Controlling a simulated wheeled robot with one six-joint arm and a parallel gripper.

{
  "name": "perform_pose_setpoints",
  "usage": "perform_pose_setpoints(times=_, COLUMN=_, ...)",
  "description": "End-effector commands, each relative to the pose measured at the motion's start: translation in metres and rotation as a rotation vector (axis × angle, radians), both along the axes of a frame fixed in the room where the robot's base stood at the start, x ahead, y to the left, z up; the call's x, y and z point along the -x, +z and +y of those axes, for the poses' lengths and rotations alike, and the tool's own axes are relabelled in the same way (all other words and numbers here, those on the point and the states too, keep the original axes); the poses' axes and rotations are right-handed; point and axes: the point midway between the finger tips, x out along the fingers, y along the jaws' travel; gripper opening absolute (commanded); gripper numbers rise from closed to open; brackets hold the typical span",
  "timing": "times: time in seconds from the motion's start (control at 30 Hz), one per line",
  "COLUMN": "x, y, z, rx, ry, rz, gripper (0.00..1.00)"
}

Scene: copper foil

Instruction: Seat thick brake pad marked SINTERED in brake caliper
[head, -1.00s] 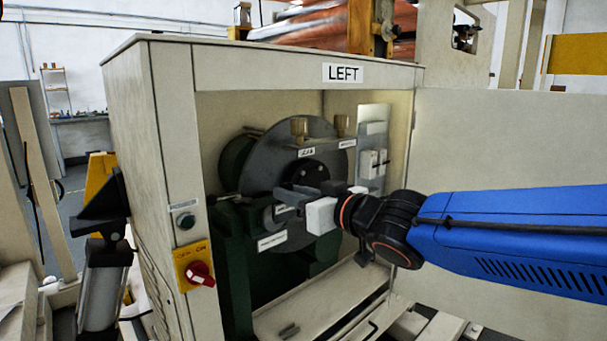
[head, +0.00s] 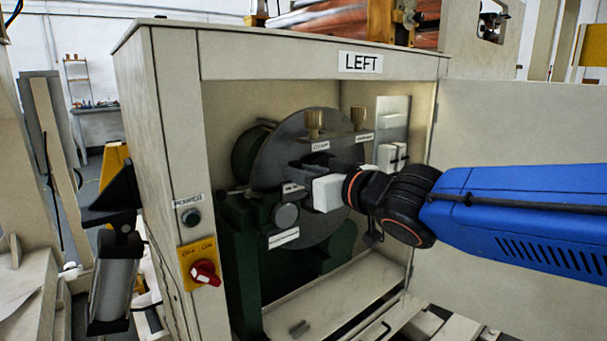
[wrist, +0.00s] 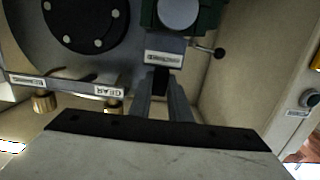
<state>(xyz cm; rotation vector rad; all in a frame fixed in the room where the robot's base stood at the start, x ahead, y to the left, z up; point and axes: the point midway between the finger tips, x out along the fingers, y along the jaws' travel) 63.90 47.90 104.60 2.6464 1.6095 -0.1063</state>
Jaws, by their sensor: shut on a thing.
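My gripper (head: 283,174) reaches into the open cabinet from the right, in front of the large grey disc (head: 262,160). In the wrist view, my fingers (wrist: 163,95) are shut on a small dark piece, which I take to be the brake pad (wrist: 160,80); its marking cannot be read. The dark green brake caliper (head: 245,230) stands at the disc's lower left, with a round grey piston face (head: 286,217). In the wrist view the piston (wrist: 178,12) lies just beyond the fingertips, past a white label (wrist: 165,57). I cannot tell whether the pad touches the caliper.
A labelled bar with brass knobs (head: 314,122) crosses above my gripper. White blocks (head: 388,155) sit on a panel at the cabinet's right wall. A red switch (head: 205,273) is on the left post. The cabinet's pale floor (head: 340,300) is mostly clear, with a small grey piece on it.

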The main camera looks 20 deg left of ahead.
Motion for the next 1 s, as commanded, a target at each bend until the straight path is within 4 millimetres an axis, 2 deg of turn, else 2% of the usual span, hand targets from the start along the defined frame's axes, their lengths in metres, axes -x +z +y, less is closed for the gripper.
perform_pose_setpoints(times=1.0, x=-0.019, y=0.0, z=0.037, rx=-0.001, ry=0.0, rz=0.0, gripper=0.0)
